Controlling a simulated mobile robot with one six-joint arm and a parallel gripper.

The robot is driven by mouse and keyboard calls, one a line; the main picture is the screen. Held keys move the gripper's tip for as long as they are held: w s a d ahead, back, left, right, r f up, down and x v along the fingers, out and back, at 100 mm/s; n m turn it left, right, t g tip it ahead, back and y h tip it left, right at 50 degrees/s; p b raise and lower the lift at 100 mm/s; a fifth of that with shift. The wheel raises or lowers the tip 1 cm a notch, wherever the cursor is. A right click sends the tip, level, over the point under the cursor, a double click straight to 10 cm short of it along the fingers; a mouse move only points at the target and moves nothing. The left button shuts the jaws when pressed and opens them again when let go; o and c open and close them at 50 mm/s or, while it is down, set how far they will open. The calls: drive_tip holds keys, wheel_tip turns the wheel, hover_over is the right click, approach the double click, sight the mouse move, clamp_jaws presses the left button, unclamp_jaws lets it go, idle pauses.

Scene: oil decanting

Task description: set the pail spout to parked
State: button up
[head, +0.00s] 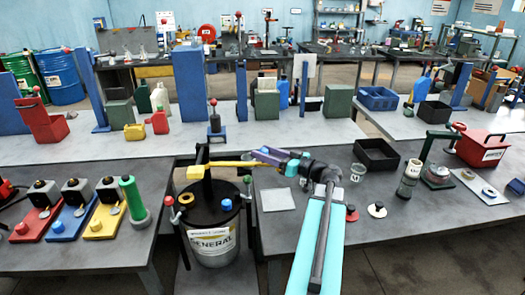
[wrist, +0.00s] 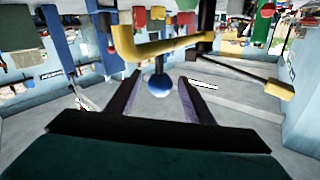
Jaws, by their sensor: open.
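The pail (head: 214,243), labelled GENERAL, stands between two dark benches. A dark post rises from its lid, with a yellow spout arm (head: 230,164) reaching right from it. My gripper (head: 262,157) is just right of the spout arm's end, above the lid. In the wrist view, my gripper (wrist: 159,78) is open, its dark fingers reaching up the picture. A blue ball (wrist: 159,86) shows between the fingers, and a yellow bar (wrist: 165,47) crosses just beyond the tips. I cannot tell whether either finger touches them.
Red, blue and yellow bases with dark blocks and a green cylinder (head: 133,200) stand on the left bench. A pale square plate (head: 278,199) and a black tray (head: 376,154) lie on the right bench. Behind, a pale table (head: 110,145) has clear front room.

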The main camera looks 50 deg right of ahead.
drive_tip(key=shift+w+a, duration=0.1)
drive_tip(key=shift+w, duration=0.4)
drive_tip(key=shift+c, duration=0.4)
clamp_jaws()
drive_tip(key=shift+a, duration=0.1)
